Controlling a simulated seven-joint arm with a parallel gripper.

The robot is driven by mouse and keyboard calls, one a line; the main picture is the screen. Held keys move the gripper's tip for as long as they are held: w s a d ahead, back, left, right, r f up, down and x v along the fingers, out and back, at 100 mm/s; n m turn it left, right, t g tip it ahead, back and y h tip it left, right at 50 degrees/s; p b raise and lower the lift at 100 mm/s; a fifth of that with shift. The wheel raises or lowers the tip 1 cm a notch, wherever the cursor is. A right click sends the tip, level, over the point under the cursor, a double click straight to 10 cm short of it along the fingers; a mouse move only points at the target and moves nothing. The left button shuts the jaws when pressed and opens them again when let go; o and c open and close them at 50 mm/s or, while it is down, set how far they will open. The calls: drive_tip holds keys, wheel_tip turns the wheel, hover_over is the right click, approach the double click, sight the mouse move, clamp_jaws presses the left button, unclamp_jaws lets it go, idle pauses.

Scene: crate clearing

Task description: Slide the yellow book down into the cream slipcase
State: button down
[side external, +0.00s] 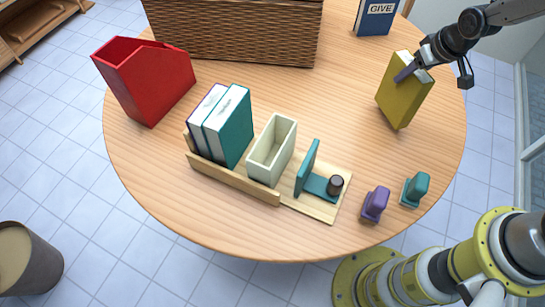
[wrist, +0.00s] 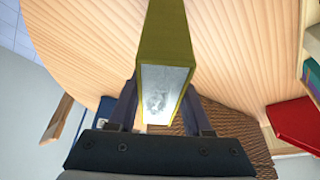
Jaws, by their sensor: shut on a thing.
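The yellow book (side external: 403,103) is upright and slightly tilted at the right side of the table. My gripper (side external: 405,71) is shut on its upper part, with a finger against its cover. I cannot tell whether its lower corner touches the table. In the wrist view the yellow book (wrist: 166,35) sits between both fingers of my gripper (wrist: 160,105), its pale page edge facing the camera. The cream slipcase (side external: 262,171) stands on the wooden rack left of the book, its open top up and its inside looking empty.
Purple (side external: 375,203) and teal (side external: 416,188) objects stand nearby. A red file (side external: 150,85), wicker basket (side external: 235,35) and blue book (side external: 376,18) stand behind.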

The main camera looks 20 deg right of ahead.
idle(0.7)
drive_tip(key=shift+s+f+n+y, duration=0.15)
drive_tip(key=shift+s+n+y, duration=0.25)
drive_tip(key=shift+s+n, duration=0.3)
drive_tip(key=shift+a+r+n, duration=0.15)
drive_tip(key=shift+r+n, duration=0.2)
drive_tip(key=shift+n, duration=0.55)
drive_tip(key=w+a+r+n+g+y, duration=0.1)
drive_tip(key=a+r+n+g+y, duration=0.1)
drive_tip(key=a+r+n, duration=0.5)
drive_tip(key=w+a+r+n+g+y, duration=0.2)
drive_tip(key=a+r+n, duration=0.2)
drive_tip(key=a+n, duration=0.4)
drive_tip(key=s+a+r+n+g, duration=0.1)
drive_tip(key=s+a+n, duration=0.1)
drive_tip(key=a, duration=0.5)
drive_tip(key=s+a+r+n+g+h, duration=0.1)
drive_tip(key=s+a+r+n, duration=0.1)
drive_tip(key=a+n, duration=0.2)
drive_tip(key=s+a+r+n+g, duration=0.1)
drive_tip(key=s+a+r+n, duration=0.1)
drive_tip(key=a, duration=0.8)
drive_tip(key=shift+a+r+n+g+h, duration=0.2)
drive_tip(key=shift+n+g+h, duration=0.1)
drive_tip(key=shift+n, duration=0.1)
drive_tip(key=shift+s, duration=0.1)
